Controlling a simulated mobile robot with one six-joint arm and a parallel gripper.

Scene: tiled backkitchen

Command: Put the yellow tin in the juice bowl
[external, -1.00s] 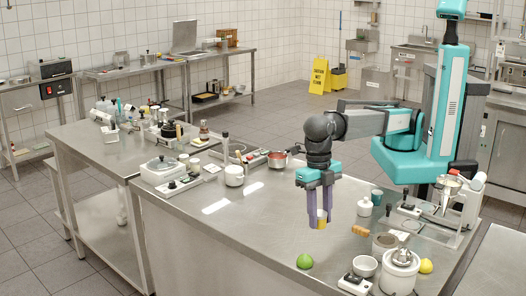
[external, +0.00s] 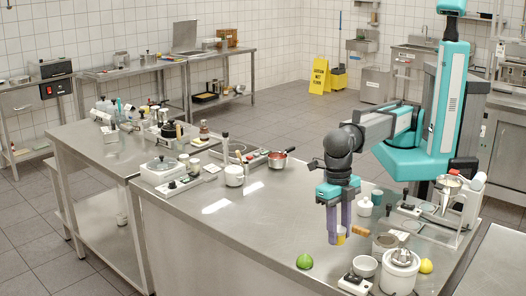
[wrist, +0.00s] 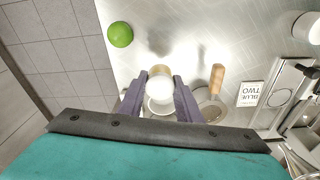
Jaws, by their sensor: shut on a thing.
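My gripper (external: 339,238) is shut on the yellow tin (external: 341,237) and holds it above the steel counter. In the wrist view the tin (wrist: 160,92) shows a pale round top between the two purple fingers of my gripper (wrist: 160,86). A small white bowl (external: 365,266), which looks like the juice bowl, stands to the right and front of the tin in the external view. In the wrist view a pale bowl rim (wrist: 158,110) shows just behind the tin, partly hidden by it. The tin is outside the bowl in the external view.
A pan (external: 385,243) with a wooden handle (wrist: 216,78) is right of the gripper. The counter to the left is clear (external: 260,235).

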